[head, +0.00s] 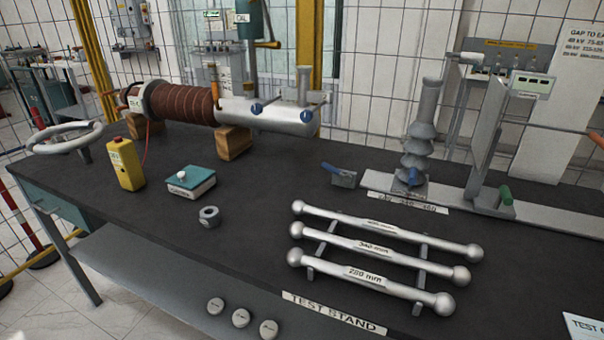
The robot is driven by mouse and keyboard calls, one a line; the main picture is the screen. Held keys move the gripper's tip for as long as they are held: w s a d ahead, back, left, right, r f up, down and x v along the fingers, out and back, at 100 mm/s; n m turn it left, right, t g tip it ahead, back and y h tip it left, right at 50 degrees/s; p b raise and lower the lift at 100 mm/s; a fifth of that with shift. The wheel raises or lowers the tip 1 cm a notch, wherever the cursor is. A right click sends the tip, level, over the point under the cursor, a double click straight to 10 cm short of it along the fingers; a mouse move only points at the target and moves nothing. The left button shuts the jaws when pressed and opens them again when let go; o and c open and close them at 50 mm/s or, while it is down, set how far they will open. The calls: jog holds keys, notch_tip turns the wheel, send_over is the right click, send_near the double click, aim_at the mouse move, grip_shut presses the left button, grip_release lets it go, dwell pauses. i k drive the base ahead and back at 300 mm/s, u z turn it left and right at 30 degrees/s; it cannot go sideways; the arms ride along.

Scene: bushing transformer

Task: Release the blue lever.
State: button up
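A blue lever (330,168) sits on a small grey block (344,181) on the dark bench top, right of centre. The lever points up and to the left from the block. Another blue handle (413,177) shows at the foot of the grey ribbed insulator post (420,140), just to the right. I cannot tell whether the levers are latched. My gripper is not in view.
Silver ball-ended rods (375,245) lie on a rack in front. A brown ribbed bushing (183,104) rests on wooden blocks behind. A yellow box (126,165), teal-topped box (188,182) and grey collar (209,216) stand left. The bench (270,185) is bare between.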

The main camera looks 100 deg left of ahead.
aim_at(347, 177)
jog(key=u, duration=5.4)
jog(key=i, duration=1)
jog(key=z, duration=2)
